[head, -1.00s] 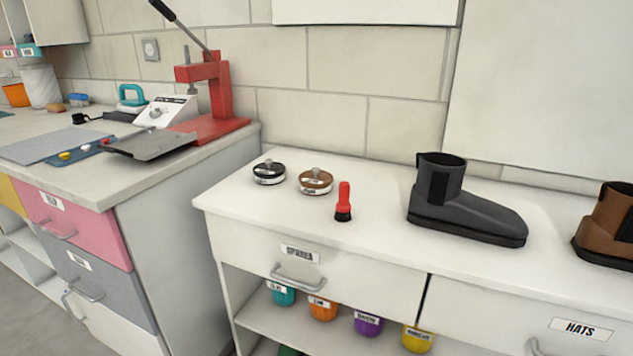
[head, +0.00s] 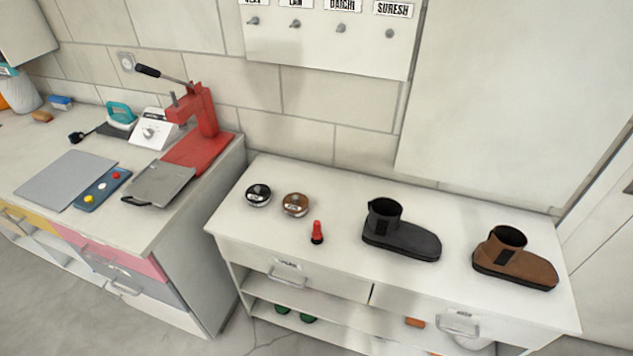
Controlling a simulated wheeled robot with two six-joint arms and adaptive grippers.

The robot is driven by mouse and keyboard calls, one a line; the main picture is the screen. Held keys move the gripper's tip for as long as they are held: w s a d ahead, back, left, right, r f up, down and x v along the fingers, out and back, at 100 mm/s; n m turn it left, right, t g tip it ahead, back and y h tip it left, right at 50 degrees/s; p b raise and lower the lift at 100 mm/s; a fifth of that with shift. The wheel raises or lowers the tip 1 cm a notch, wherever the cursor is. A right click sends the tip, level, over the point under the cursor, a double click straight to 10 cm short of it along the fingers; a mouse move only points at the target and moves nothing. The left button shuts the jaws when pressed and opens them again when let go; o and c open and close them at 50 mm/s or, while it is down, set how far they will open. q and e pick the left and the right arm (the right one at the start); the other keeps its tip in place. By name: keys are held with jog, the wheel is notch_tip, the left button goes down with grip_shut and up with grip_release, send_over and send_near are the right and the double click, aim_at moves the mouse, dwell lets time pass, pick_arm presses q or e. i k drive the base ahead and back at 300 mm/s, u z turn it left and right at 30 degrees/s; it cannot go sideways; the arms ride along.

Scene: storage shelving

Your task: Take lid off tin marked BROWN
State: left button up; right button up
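Two small round tins stand side by side on the white cabinet top (head: 345,228). The tin with the brown lid (head: 295,204) is on the right and has a knob on top and a white label too small to read. The tin with the black lid (head: 258,194) is just left of it, apart from it. Both lids appear to be on. Neither of my grippers is in view.
A red brush-like item (head: 317,232) stands in front of the brown tin. A black boot (head: 402,232) and a brown boot (head: 514,260) stand further right. The left counter holds a red press (head: 200,130) and a grey tray (head: 160,185). The front edge between is clear.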

aim_at(295, 203)
jog(key=z, duration=0.65)
jog(key=i, duration=0.95)
jog(key=u, duration=0.15)
